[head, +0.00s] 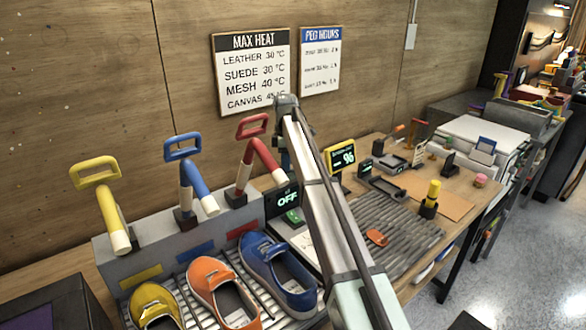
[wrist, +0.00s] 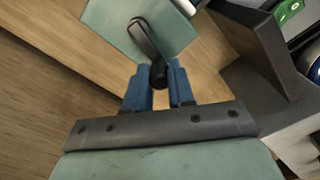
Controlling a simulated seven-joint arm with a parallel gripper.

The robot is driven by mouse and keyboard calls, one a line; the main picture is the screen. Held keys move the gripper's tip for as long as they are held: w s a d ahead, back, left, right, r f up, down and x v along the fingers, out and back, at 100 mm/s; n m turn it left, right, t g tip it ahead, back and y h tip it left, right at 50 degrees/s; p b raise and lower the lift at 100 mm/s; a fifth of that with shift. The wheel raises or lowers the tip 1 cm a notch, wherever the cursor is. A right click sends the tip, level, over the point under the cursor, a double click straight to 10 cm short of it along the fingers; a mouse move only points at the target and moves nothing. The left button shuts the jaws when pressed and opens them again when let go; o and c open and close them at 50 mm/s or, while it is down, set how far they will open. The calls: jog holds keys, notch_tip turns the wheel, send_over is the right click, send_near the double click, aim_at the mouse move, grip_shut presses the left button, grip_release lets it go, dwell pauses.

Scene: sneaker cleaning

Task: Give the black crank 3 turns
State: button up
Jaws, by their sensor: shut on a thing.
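In the wrist view, my gripper (wrist: 158,82) has its two blue fingers closed on the dark round knob of the black crank (wrist: 145,38). The crank's arm runs from the knob up and left across a pale green surface. The knob sits between the fingertips. In the head view my arm stands in front of this area, and I cannot make out the crank or the fingertips there.
An OFF display (head: 287,200) stands beside my arm. Yellow (head: 110,205), blue (head: 195,180) and red (head: 262,155) levers stand on the left. Yellow, orange and blue shoes (head: 277,272) lie below them. A grey ribbed mat (head: 405,240) lies to the right.

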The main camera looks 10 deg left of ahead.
jog(key=shift+w+a, duration=0.1)
jog(key=shift+w, duration=0.15)
jog(key=shift+w+a, duration=0.15)
jog(key=shift+w, duration=0.6)
jog(key=shift+w, duration=0.75)
jog(key=shift+w+d, duration=0.35)
jog(key=shift+w, duration=0.35)
